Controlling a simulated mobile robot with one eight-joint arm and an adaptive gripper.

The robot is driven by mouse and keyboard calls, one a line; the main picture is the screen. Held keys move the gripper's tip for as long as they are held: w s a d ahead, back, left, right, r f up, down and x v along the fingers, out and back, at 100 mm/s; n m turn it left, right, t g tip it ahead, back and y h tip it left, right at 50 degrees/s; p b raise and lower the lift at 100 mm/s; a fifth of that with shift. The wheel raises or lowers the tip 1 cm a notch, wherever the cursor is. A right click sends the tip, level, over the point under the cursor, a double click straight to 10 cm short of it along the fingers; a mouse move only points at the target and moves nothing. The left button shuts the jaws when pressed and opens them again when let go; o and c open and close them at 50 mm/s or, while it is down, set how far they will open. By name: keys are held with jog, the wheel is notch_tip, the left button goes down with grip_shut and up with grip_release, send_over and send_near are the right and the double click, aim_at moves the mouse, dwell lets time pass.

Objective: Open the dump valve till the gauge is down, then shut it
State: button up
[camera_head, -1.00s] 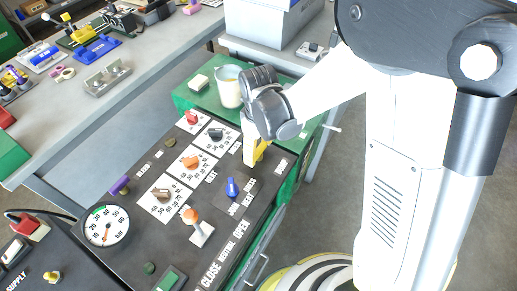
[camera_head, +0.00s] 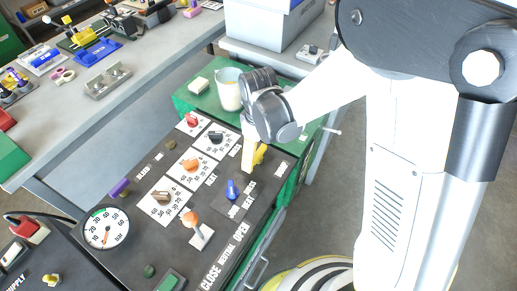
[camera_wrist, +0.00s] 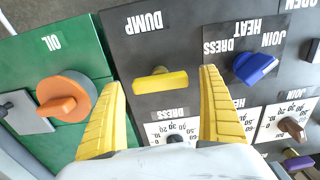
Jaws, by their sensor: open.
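The dump valve's yellow bar handle (camera_wrist: 160,80) lies crosswise below the DUMP label in the wrist view. My gripper (camera_wrist: 162,88) is open, with one yellow finger to each side of the handle and a gap at both ends. I cannot tell how far the tips are above the panel. In the head view my gripper (camera_head: 252,158) is low over the panel's far right part and hides most of the valve. The round white gauge (camera_head: 106,228) is at the panel's left; its orange needle points down, but the exact reading is too small to tell.
A blue JOIN/HEAT knob (camera_wrist: 255,66) is close to the right finger, and an orange OIL knob (camera_wrist: 64,98) is near the left one. An orange-topped lever (camera_head: 192,219) stands on the panel. A jug (camera_head: 229,95) stands on the green surface behind my gripper.

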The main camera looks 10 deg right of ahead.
aim_at(259, 152)
notch_tip(259, 152, up, 12)
dwell(0.4)
dwell(0.3)
